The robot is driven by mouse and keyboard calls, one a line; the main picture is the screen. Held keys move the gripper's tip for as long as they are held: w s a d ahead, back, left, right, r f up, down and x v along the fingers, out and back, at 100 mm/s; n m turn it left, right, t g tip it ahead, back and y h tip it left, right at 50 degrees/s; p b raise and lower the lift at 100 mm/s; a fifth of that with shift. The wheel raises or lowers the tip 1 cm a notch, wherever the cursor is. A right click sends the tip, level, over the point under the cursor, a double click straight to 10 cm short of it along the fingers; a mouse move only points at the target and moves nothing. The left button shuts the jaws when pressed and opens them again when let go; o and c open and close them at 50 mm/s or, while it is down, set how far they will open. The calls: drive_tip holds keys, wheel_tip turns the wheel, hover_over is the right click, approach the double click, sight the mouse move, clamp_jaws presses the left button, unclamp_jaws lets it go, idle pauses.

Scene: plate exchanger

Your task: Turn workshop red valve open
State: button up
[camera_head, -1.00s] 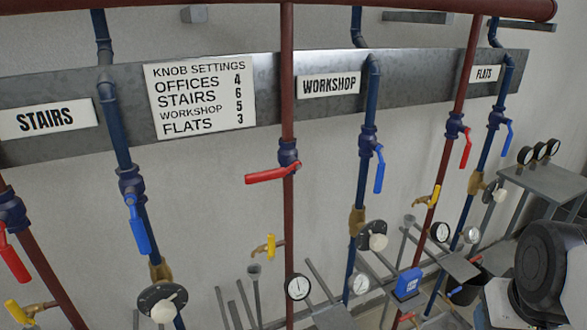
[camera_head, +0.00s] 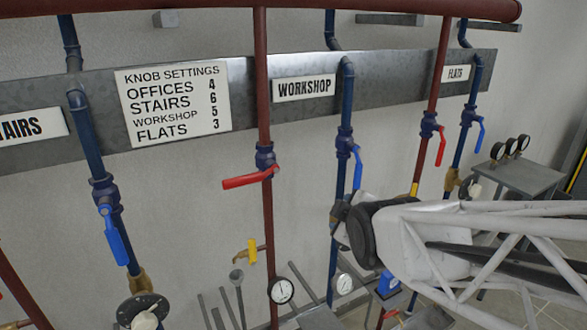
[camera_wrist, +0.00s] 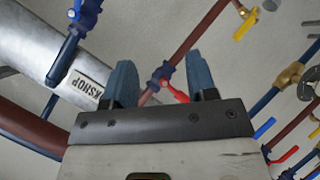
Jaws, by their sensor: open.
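The workshop red valve has a red lever (camera_head: 248,180) that lies sideways across its vertical red pipe, pointing left, in the head view. In the wrist view, turned upside down, the same red lever (camera_wrist: 178,92) and its blue valve body show beyond and between my fingers. My gripper (camera_wrist: 160,75) is open and empty, with two blue fingers apart. It stands off from the lever, which it does not touch.
The workshop blue lever (camera_head: 357,168) hangs down right of the red valve, close above my arm. A yellow tap (camera_head: 252,252) sits below the red lever. The WORKSHOP sign (camera_head: 304,87) is on the metal strip above. Bare wall lies left of the red lever.

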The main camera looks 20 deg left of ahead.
drive_tip(key=a+r+n+t+y, duration=0.15)
drive_tip(key=a+n+y, duration=0.3)
drive_tip(key=a, duration=0.55)
drive_tip(key=n+y, duration=0.3)
drive_tip(key=n, duration=0.3)
approach(243, 183)
drive_tip(key=shift+t, duration=0.25)
drive_tip(key=x, duration=0.5)
drive_tip(key=shift+s+a, duration=0.1)
drive_tip(key=shift+s, duration=0.05)
drive_tip(key=shift+a, duration=0.1)
drive_tip(key=shift+x, duration=3.8)
drive_tip(key=shift+f, duration=0.15)
clamp_jaws()
